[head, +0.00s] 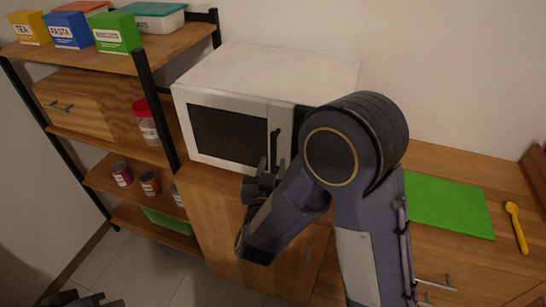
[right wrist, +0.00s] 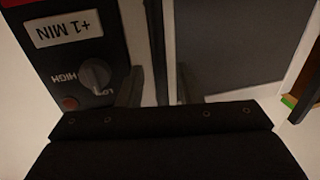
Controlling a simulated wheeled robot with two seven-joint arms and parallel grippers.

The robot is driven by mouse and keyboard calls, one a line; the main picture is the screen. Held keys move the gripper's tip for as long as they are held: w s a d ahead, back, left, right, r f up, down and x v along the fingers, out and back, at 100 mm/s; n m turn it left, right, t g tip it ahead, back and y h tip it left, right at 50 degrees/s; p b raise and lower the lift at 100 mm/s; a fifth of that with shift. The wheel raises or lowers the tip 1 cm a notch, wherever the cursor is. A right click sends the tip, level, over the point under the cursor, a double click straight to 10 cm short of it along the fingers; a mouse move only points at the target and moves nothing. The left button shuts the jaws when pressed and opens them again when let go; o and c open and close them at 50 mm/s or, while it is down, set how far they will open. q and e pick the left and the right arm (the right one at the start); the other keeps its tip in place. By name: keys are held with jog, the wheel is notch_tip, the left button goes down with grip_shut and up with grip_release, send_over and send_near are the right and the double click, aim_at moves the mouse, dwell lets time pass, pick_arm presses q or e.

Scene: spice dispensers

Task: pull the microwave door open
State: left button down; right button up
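The white microwave (head: 262,72) stands on the wooden counter, its door (head: 229,133) with a dark window looking shut. A dark upright handle (head: 275,148) is at the door's right side. My right gripper (head: 268,170) is at the handle's lower part. In the right wrist view its two fingers (right wrist: 157,88) are apart, with the dark handle (right wrist: 155,45) running between them; contact cannot be told. The control panel with a knob (right wrist: 94,73) is beside the left finger. My left gripper (head: 85,300) is only partly visible at the bottom left, far from the microwave.
A shelf rack (head: 150,105) with boxes and jars stands left of the microwave. A green board (head: 448,205) and a yellow spoon (head: 516,226) lie on the counter at right. My right arm hides the microwave's right side. Open floor (head: 150,270) lies in front.

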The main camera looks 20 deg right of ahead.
jog(key=shift+x, duration=1.35)
grip_shut()
